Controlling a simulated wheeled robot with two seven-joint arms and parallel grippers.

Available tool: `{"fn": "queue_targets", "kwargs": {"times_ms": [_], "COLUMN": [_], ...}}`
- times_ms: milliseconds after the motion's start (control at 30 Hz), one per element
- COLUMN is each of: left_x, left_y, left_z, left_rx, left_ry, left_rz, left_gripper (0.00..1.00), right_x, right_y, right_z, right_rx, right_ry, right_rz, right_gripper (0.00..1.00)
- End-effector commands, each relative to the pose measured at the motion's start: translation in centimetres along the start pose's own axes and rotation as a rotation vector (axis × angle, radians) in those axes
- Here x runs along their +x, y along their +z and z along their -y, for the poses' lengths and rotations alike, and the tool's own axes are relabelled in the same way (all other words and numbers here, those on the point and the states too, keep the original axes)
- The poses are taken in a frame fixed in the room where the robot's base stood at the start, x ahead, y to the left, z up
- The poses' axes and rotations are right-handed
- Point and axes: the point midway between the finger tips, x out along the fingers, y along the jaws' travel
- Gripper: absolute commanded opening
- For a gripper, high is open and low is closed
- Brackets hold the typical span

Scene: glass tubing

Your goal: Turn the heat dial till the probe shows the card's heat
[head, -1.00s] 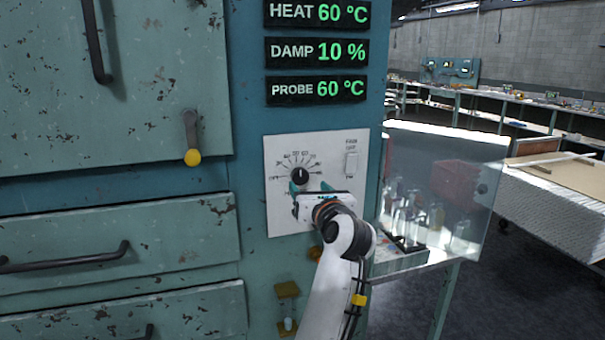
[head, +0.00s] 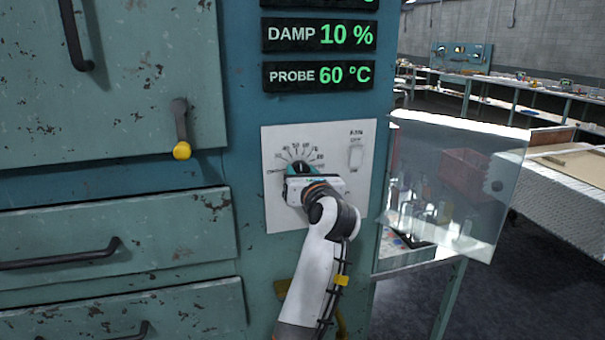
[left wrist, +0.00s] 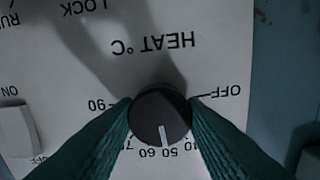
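The black heat dial (left wrist: 160,112) sits on a white control panel (head: 276,208). In the left wrist view, which is upside down, its white pointer stands between the 60 and 50 marks. My left gripper (head: 305,173) is at the dial. Its teal fingers lie along both sides of the dial with no visible gap, so it looks shut on it. The probe display (head: 318,75) reads 60 °C. The damp display (head: 318,35) reads 10 %. The heat display is mostly cut off at the top. No card is in view. My right gripper is out of view.
A fan switch (head: 356,155) is on the panel's right. A lever with a yellow knob (head: 181,150) hangs left of the panel. A clear pane (head: 480,190) stands out at the right. Drawers with dark handles (head: 60,258) are at the left.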

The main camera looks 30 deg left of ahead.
Motion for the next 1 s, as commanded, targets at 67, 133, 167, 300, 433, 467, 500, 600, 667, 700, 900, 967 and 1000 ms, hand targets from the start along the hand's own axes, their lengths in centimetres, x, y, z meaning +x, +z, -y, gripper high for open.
{"fn": "queue_targets", "kwargs": {"times_ms": [67,133,167,300,433,467,500,600,667,700,900,967,1000], "left_x": [0.0,0.0,0.0,0.0,0.0,0.0,0.0,0.0,0.0,0.0,0.0,0.0,0.0], "left_y": [0.0,-0.1,-0.2,-0.6,-0.7,-0.6,-0.6,-0.3,-0.2,-0.1,0.0,0.0,0.0], "left_z": [0.0,0.0,0.0,0.1,0.1,0.1,0.1,0.0,0.0,0.0,0.0,0.0,0.0], "left_rx": [0.0,0.01,0.021,0.149,0.294,0.323,0.356,0.413,0.431,0.438,0.439,0.439,0.439], "left_ry": [0.0,0.0,0.0,0.001,0.001,0.001,0.001,0.001,0.0,0.0,-0.001,-0.001,-0.001], "left_rz": [0.001,0.001,0.002,0.005,0.005,0.005,0.005,0.003,0.002,0.002,0.0,0.0,0.0], "left_gripper": [0.15,0.15,0.15,0.15,0.15,0.15,0.15,0.15,0.15,0.15,0.15,0.15,0.41], "right_x": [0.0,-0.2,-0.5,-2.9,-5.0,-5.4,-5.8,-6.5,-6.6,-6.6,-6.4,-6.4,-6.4], "right_y": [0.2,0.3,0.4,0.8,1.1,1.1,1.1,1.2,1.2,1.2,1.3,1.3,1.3], "right_z": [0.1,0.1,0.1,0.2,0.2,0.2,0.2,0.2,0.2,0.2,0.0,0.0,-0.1], "right_rx": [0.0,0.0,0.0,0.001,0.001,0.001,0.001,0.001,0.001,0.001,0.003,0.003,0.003], "right_ry": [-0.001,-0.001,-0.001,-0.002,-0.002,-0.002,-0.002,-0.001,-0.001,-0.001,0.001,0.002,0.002], "right_rz": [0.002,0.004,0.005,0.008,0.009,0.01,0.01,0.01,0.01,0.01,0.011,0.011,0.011], "right_gripper": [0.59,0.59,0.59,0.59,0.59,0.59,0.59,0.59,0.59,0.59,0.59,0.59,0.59]}}
